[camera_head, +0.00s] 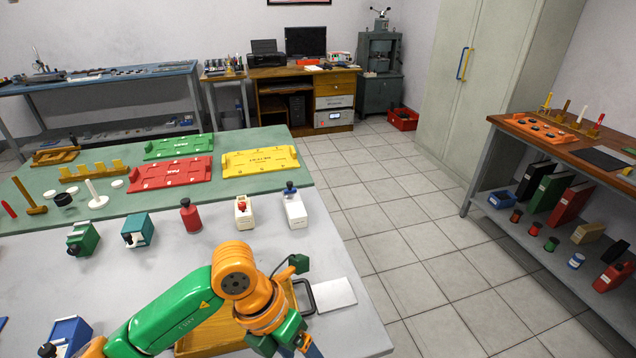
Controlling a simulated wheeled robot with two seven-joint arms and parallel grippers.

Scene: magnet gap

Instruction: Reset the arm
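My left arm, green and orange, comes in from the lower left and reaches over the front of the grey table (362,300). Its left gripper (308,346) is at the bottom edge, pointing down, with the fingertips cut off or hidden. I cannot tell whether it is open, or whether it holds anything. A wooden tray (205,338) lies under the arm and is partly hidden by it. My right arm and gripper are not in view.
Small bottles and boxes, such as a red bottle (190,216) and a white one (295,210), stand in a row behind the arm. Red (171,174), yellow (260,162) and green (179,146) trays lie farther back. A white pad (334,295) lies right of the gripper.

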